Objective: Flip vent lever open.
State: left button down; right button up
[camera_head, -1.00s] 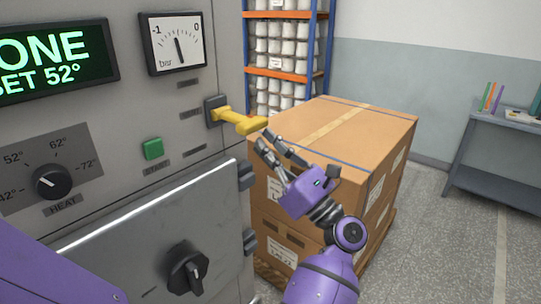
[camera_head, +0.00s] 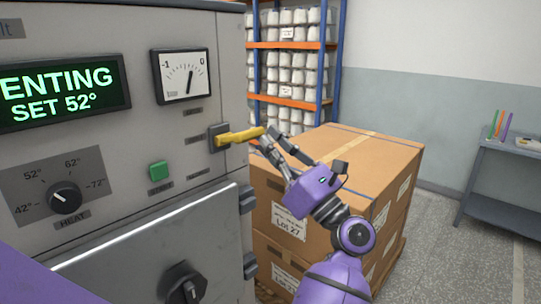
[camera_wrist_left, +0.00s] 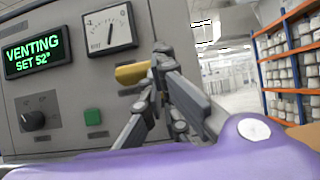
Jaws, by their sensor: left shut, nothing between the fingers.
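The yellow vent lever (camera_head: 240,135) sits on a dark mount on the grey oven panel and points right, tilted slightly upward. In the left wrist view the lever (camera_wrist_left: 131,73) shows just left of the fingers, which hide part of it. My left gripper (camera_head: 268,141) is shut and empty, its fingers at the lever's free end; I cannot tell whether they touch it. It also shows in the left wrist view (camera_wrist_left: 157,85). The green display (camera_head: 62,92) reads "VENTING SET 52°". The pressure gauge (camera_head: 183,75) needle leans toward 0. My right gripper is not in view.
A green start button (camera_head: 158,170), a heat knob (camera_head: 65,198) and a door with a black knob (camera_head: 184,284) are on the panel. Stacked cartons (camera_head: 345,160) stand close behind and below my left gripper. A shelf rack (camera_head: 326,50) stands behind.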

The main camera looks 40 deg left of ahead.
pick_arm(q)
jog(key=shift+a+r, duration=0.1)
jog(key=shift+r, duration=0.6)
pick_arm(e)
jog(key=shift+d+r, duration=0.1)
pick_arm(q)
jog(key=shift+a+r, duration=0.15)
jog(key=shift+r, duration=0.4)
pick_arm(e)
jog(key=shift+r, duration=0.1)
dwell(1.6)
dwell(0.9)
